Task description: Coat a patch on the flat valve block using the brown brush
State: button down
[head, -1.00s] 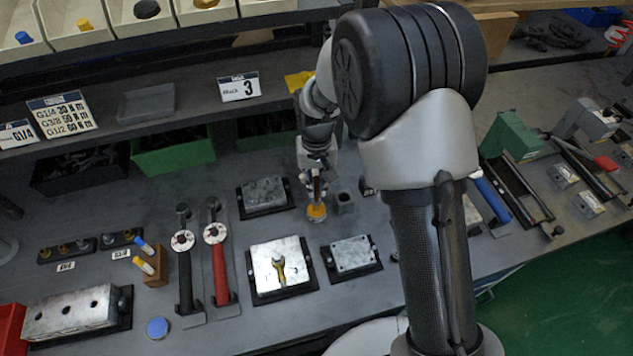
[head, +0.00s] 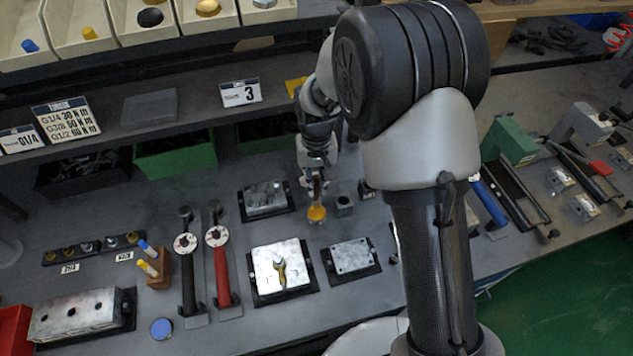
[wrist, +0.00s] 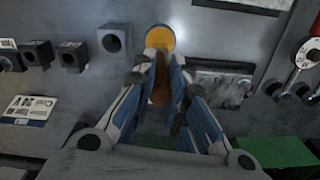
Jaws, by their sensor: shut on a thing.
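My gripper (head: 317,182) is shut on the brown brush, whose brown handle (wrist: 160,82) shows between the fingers in the wrist view. The brush points down at a small round pot with a yellow-orange top (head: 317,213), also visible in the wrist view (wrist: 160,38). The bristles are hard to make out, and I cannot tell whether they touch the pot. A flat block with holes near its corners (head: 351,256) lies on a dark base to the front right of the pot. A pale block (head: 268,265) with a brass-coloured piece on top lies left of it.
A rough grey block (head: 265,196) lies left of the pot, and a small dark block with a hole (head: 344,203) stands right of it. Two dial-topped wrenches, one red-handled (head: 222,270), lie further left. A shelf (head: 190,105) runs behind. Bench between the blocks is bare.

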aim_at(317, 176)
jog(key=shift+r+p, duration=1.5)
jog(key=shift+r, duration=0.8)
jog(key=shift+d, duration=0.1)
